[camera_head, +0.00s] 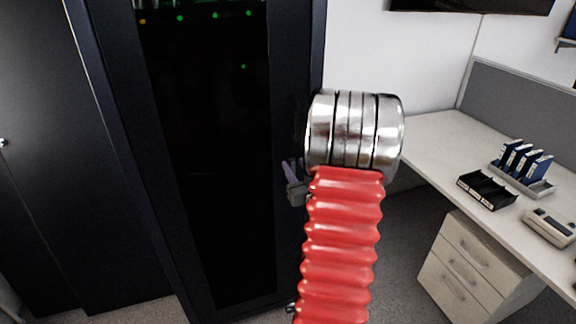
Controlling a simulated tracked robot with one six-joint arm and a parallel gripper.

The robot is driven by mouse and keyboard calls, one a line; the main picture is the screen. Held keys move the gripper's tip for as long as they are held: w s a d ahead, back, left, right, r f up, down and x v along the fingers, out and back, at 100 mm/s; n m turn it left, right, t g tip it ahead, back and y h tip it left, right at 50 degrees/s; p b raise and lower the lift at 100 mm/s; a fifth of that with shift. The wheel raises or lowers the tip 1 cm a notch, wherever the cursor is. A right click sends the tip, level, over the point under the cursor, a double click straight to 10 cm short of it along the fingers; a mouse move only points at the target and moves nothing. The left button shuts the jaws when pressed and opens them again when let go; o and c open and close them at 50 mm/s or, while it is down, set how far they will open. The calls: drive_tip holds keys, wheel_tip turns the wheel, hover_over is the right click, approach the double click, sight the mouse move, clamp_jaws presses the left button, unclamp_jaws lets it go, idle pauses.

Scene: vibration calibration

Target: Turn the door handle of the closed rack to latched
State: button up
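The closed rack (215,200) is a tall black cabinet with a dark door panel, seen left of centre. At its right edge, partly behind my arm, small grey parts (297,192) show with a thin, paler purplish piece (290,170) just above them. I cannot tell which of these belong to the door handle and which to my gripper. My arm, with red bellows and a shiny metal joint, covers the area just right of them. Most of my gripper and any contact with the handle are hidden. The handle's angle cannot be read.
Small green lights (214,15) glow in the rack's upper part. Another black cabinet (50,150) stands at the left. At the right is a white desk (440,135) with a black tray (486,190), a blue-and-grey holder (524,168) and white drawers (470,265). Grey floor shows between.

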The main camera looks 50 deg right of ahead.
drive_tip(key=shift+w, duration=0.15)
drive_tip(key=shift+c, duration=0.4)
clamp_jaws()
drive_tip(key=shift+d, duration=0.25)
drive_tip(key=shift+a, duration=0.15)
